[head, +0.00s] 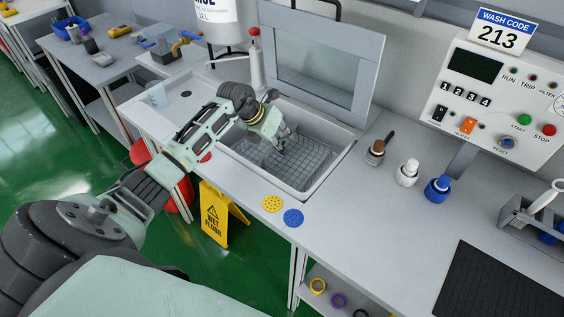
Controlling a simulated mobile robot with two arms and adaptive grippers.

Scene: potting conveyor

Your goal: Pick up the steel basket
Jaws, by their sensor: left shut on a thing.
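The steel basket (304,166) is a wire mesh basket sitting inside the open white washer basin (334,170) at the middle of the head view. My left arm reaches in from the left, over the basin's left edge. My left gripper (280,143) points down at the basket's back left part and is shut on it. The fingers hide the exact spot of the grip. The basket still looks low in the basin; I cannot tell whether it is clear of the floor. My right gripper is not in view.
The basin's windowed lid (316,75) stands open behind. Yellow (272,204) and blue (293,218) discs lie in front. Small bottles (407,173) stand right, below the control panel (500,95). A wet floor sign (216,215) stands below.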

